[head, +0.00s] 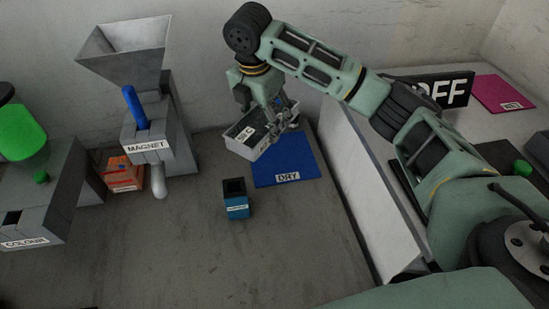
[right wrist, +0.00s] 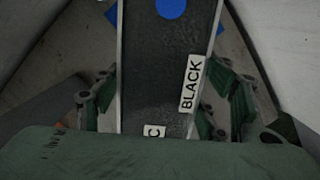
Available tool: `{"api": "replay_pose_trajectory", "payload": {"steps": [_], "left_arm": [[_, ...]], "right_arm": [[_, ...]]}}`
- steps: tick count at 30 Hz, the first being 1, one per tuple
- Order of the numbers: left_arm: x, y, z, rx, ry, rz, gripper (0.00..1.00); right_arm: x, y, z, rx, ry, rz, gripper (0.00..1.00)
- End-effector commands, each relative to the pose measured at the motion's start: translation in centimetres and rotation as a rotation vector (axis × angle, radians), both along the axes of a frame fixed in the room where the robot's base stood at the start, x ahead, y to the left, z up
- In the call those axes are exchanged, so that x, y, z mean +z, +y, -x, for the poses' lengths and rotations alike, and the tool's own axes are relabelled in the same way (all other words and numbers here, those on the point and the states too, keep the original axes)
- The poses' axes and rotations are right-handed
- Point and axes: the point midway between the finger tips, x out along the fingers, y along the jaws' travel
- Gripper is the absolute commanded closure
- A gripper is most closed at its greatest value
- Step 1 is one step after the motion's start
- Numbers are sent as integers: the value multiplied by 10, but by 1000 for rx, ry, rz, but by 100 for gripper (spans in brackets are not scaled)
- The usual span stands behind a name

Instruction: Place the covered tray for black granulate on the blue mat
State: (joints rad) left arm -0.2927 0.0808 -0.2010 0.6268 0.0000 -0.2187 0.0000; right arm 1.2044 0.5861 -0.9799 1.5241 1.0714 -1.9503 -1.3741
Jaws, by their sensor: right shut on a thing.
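The blue mat (head: 290,155), marked DRY, lies flat on the grey table. My right gripper (head: 277,124) is shut on a grey tray (head: 240,141) with a white label, at the mat's upper left edge. The tray looks tilted in the head view and partly overlaps the mat; I cannot tell whether it touches it. In the right wrist view the tray (right wrist: 155,75) is long and dark on top, with a BLACK label and a blue dot, between the fingers (right wrist: 165,105). I cannot tell whether the dark top is a cover. My left gripper is not in view.
A small blue box (head: 236,207) stands left of the mat's front. The MAGNET machine (head: 160,140) with its hopper and an orange box (head: 124,175) are further left. A low white wall (head: 350,190) borders the right; a magenta WET mat (head: 505,92) lies beyond. The front table is clear.

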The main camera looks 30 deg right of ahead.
Motion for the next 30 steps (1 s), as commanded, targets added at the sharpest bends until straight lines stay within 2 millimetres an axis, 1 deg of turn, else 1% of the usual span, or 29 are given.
{"api": "replay_pose_trajectory", "payload": {"steps": [6, 9, 12, 15, 20, 27, 30], "left_arm": [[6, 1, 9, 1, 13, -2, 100], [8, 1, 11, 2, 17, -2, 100], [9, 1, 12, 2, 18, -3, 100], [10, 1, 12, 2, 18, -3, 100], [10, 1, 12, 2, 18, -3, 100], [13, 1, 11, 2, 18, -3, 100], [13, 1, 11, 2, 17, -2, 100]], "right_arm": [[-54, -1, 2, -1, 5, 2, 79], [-79, -1, 2, -1, 5, 2, 79], [-100, 0, 1, -1, 3, 1, 79], [-113, 0, 1, 0, 1, 1, 79], [-125, 0, 0, 0, 1, 1, 79], [-158, 0, 1, 0, 1, 1, 79], [-165, 0, 0, -1, -1, 1, 79]]}}
